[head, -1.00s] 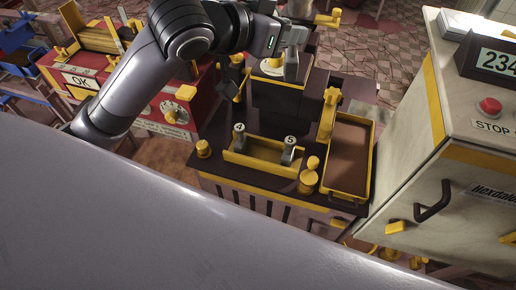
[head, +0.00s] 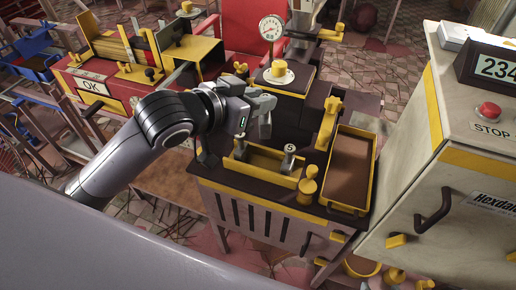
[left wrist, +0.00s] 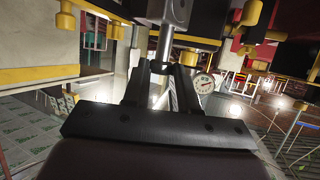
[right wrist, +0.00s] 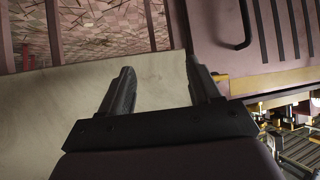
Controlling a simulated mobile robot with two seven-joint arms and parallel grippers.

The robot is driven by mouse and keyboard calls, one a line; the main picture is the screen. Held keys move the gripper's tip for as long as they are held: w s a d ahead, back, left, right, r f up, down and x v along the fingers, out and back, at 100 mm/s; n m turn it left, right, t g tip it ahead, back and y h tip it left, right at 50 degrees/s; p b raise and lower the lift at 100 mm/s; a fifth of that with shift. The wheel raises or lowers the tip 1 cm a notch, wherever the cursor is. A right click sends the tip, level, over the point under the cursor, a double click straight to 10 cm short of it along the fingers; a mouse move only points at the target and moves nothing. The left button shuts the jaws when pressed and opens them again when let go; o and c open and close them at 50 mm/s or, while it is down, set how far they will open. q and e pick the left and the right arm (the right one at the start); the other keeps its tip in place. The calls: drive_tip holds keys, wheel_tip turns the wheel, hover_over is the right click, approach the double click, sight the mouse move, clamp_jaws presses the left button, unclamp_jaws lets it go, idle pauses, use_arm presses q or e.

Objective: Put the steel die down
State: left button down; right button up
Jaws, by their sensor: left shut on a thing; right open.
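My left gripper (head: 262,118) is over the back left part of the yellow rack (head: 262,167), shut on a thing. In the left wrist view a grey steel piece with a stem (left wrist: 165,45) shows at the fingertips (left wrist: 163,68); it looks like the steel die, but I cannot clearly tell where it ends. A die marked 5 (head: 290,149) stands at the rack's right end. Another grey die (head: 240,150) shows at the left end, close below my left gripper and partly hidden. My right gripper (right wrist: 160,76) is open and empty, and out of the head view.
Behind the rack stands a dark press with a yellow top (head: 279,75) and a gauge (head: 271,27). A brown-bottomed yellow tray (head: 352,165) is right of the rack. A pale cabinet (head: 410,170) with a red stop button stands further right. A red OK-marked machine (head: 91,85) is at left.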

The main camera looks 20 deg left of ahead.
sight(241, 147)
use_arm(q)
wheel_tip(241, 147, down, 12)
drive_tip(key=b, duration=0.2)
use_arm(e)
drive_tip(key=shift+w+a+f, duration=0.35)
drive_tip(key=shift+f, duration=0.25)
use_arm(q)
drive_tip(key=c, duration=0.9)
unclamp_jaws()
drive_tip(key=shift+f, duration=0.15)
